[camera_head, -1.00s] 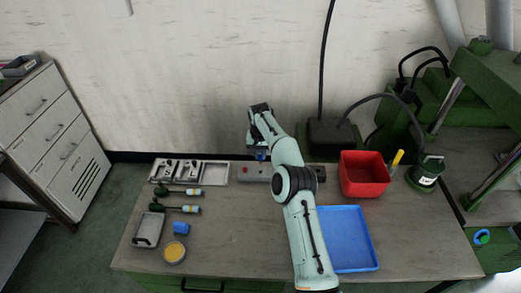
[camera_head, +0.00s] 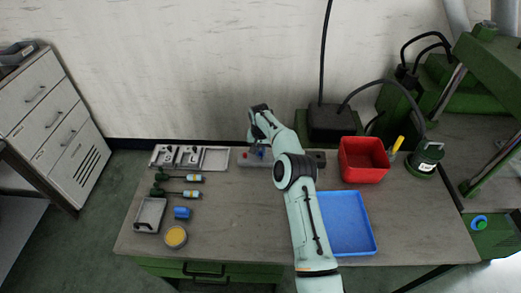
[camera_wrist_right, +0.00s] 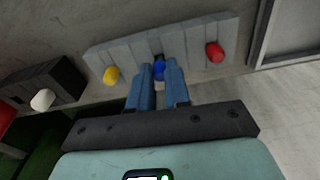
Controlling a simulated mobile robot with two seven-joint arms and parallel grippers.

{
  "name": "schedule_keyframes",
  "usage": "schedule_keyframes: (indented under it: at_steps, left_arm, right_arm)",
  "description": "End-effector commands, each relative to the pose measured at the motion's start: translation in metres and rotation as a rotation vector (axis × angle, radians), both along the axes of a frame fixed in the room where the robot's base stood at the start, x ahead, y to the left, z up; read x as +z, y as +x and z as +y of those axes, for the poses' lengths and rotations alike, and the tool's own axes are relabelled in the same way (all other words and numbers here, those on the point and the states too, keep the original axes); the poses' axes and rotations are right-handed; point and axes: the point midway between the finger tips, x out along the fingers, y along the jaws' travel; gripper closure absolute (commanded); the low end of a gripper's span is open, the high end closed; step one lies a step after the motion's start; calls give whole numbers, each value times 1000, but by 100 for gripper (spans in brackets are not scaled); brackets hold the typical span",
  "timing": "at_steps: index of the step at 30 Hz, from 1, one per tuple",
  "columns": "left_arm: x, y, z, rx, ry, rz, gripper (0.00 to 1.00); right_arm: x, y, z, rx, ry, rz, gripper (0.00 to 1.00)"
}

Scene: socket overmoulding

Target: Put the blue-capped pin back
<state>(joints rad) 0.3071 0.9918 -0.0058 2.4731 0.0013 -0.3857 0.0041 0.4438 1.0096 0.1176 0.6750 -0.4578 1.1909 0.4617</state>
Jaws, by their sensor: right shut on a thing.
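The blue-capped pin shows its round blue cap (camera_wrist_right: 159,71) between the fingertips of my right gripper (camera_wrist_right: 160,72) in the right wrist view. The gripper is shut on it. The cap is at the near edge of a grey slotted block (camera_wrist_right: 131,50), in line with a dark slot there. Whether the pin is seated in the slot I cannot tell; its shank is hidden. A red cap (camera_wrist_right: 214,52) and a yellow cap (camera_wrist_right: 111,75) are on the same block, either side. In the head view the right gripper (camera_head: 257,152) is over the block (camera_head: 245,160). My left gripper is not in view.
A darker block with a white cap (camera_wrist_right: 42,99) lies beside the grey block. A red bin (camera_head: 363,174) and a blue tray (camera_head: 350,245) are on the right of the table. Grey trays (camera_head: 216,168), green-handled tools (camera_head: 170,193) and a yellow-filled dish (camera_head: 176,237) are on the left.

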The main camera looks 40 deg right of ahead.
Motion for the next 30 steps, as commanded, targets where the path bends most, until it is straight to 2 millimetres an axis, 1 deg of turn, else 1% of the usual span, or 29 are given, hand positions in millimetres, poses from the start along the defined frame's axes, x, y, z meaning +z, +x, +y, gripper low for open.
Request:
schedule_keyframes:
  at_steps: [8, 23, 24, 26, 27, 30]
  left_arm:
    - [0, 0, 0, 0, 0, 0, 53]
    - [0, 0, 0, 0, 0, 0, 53]
    - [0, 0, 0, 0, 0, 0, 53]
    - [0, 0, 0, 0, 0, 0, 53]
    - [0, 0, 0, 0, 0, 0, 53]
    - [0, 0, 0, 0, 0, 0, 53]
  right_arm:
    - [-2, 0, 0, 0, 0, 0, 100]
    - [-12, 0, 0, 0, 0, 1, 100]
    - [-12, 0, 0, 0, -1, 1, 76]
    - [-12, 0, 0, 0, -1, 1, 57]
    - [-12, 0, 0, 0, -1, 1, 53]
    - [-11, 0, 0, 0, -1, 1, 53]
